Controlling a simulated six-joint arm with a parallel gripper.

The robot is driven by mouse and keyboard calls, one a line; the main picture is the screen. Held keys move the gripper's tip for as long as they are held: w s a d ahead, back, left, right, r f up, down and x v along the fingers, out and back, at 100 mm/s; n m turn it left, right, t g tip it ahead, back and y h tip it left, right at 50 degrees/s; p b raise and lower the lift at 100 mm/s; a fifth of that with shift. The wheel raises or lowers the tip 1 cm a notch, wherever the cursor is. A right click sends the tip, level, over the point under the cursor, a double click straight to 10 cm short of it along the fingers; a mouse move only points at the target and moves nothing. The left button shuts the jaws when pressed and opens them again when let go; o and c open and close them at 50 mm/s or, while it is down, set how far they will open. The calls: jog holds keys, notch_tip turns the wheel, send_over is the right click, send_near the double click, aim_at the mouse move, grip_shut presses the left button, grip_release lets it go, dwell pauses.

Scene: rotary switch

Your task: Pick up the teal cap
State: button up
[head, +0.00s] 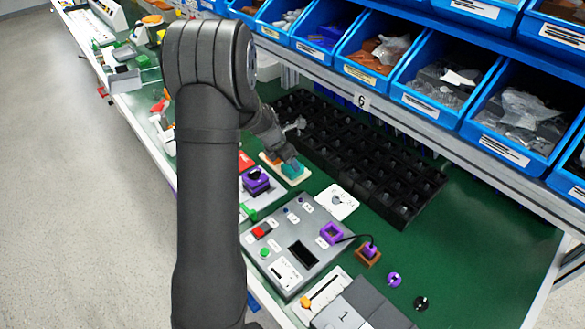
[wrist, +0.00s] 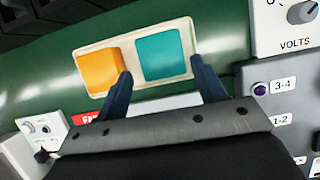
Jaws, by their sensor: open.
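The teal cap (wrist: 161,55) sits on a cream tray (wrist: 128,37) beside an orange cap (wrist: 98,70) to its left in the wrist view. In the head view the teal cap (head: 291,170) is partly covered by my gripper (head: 288,160). In the wrist view my gripper (wrist: 160,85) is open, with one dark finger near the gap between the two caps and the other just right of the teal cap. Nothing is held. Whether the fingers touch the cap cannot be told.
A black compartment tray (head: 375,165) stands behind the caps. A grey control box (head: 300,245) with buttons lies in front, with a white dial plate (head: 338,202) beside it. Blue bins (head: 450,85) line the shelf above. Green bench surface (head: 480,250) is clear at right.

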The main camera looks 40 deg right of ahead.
jog(key=x, duration=0.4)
jog(key=shift+s+d, duration=0.1)
jog(key=shift+c, duration=0.4)
jog(key=c, duration=0.6)
jog(key=shift+c, duration=0.2)
jog(key=shift+r, duration=0.15)
